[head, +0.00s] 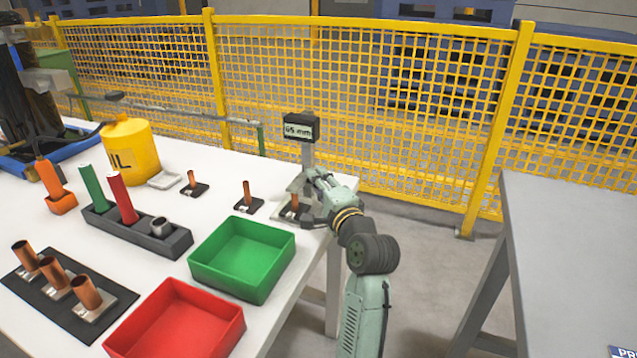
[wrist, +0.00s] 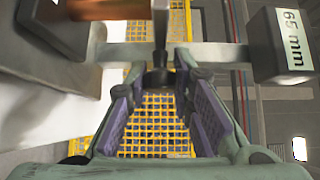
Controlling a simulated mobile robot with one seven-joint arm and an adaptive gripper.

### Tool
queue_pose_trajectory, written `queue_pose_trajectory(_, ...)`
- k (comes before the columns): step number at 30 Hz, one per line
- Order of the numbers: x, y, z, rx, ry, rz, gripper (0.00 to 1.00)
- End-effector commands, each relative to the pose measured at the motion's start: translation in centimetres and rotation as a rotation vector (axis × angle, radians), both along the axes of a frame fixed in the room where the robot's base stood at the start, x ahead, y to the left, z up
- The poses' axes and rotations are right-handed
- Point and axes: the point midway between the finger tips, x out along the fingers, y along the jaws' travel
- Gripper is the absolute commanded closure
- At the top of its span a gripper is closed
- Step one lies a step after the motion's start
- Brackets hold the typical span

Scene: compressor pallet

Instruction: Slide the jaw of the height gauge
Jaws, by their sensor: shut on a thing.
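The height gauge stands at the right end of the white table, with a dark display (head: 300,126) reading 65 mm on top of its grey column (head: 308,154). In the wrist view the column (wrist: 215,56) runs sideways, with the display (wrist: 283,45) at the right. The jaw (wrist: 160,22) crosses the column, and its dark knob (wrist: 158,80) points toward my gripper. My gripper (head: 312,186) is at the gauge's column, shut on the jaw's knob; the fingertips partly hide the hold. A copper tube (head: 294,203) stands at the gauge's base; it also shows in the wrist view (wrist: 108,8).
A green tray (head: 246,288) and a red tray (head: 180,352) lie near the front edge. Copper tubes stand on small bases left of the gauge. A yellow oil can (head: 132,150) is farther left. A yellow fence (head: 375,130) stands behind; a grey table (head: 570,225) is right, beyond open floor.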

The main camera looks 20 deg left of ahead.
Motion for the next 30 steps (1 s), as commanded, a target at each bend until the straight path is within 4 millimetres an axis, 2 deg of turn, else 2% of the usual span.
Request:
queue_pose_trajectory(14, 0.0, 0.0, 0.1, 0.000, 0.000, 0.000, 1.00)
queue_pose_trajectory(24, 0.0, 0.0, 3.6, 0.000, 0.000, 0.000, 1.00)
queue_pose_trajectory(30, 0.0, 0.0, 3.6, 0.002, -0.004, 0.000, 1.00)
